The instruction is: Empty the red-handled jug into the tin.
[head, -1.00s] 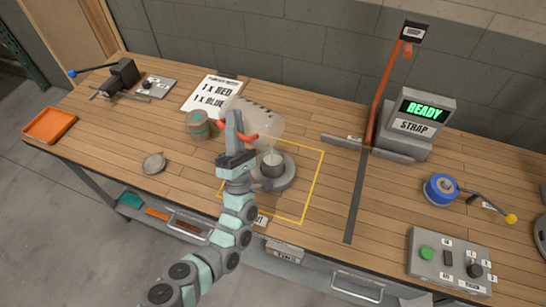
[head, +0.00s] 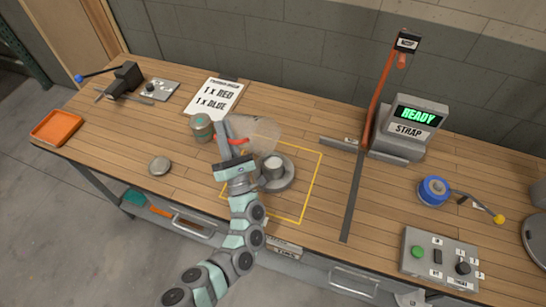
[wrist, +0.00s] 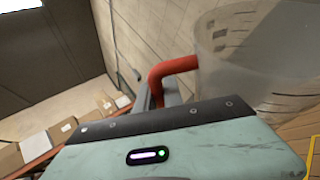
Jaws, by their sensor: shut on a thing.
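The jug (head: 263,134) is clear and has a red handle (head: 238,141). My gripper (head: 229,143) is shut on this handle and holds the jug up, tilted to the right, just behind and above the open tin. The jug also fills the upper right of the wrist view (wrist: 240,60), with its marks showing; I see no clear liquid in it. The tin (head: 272,171) is small and grey, with a pale whitish inside, and stands on a round grey plate (head: 288,181) inside a yellow outline. I cannot tell whether anything flows between them.
A round grey lid-like disc (head: 160,165) lies at the left front. An orange tray (head: 56,127) is far left.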

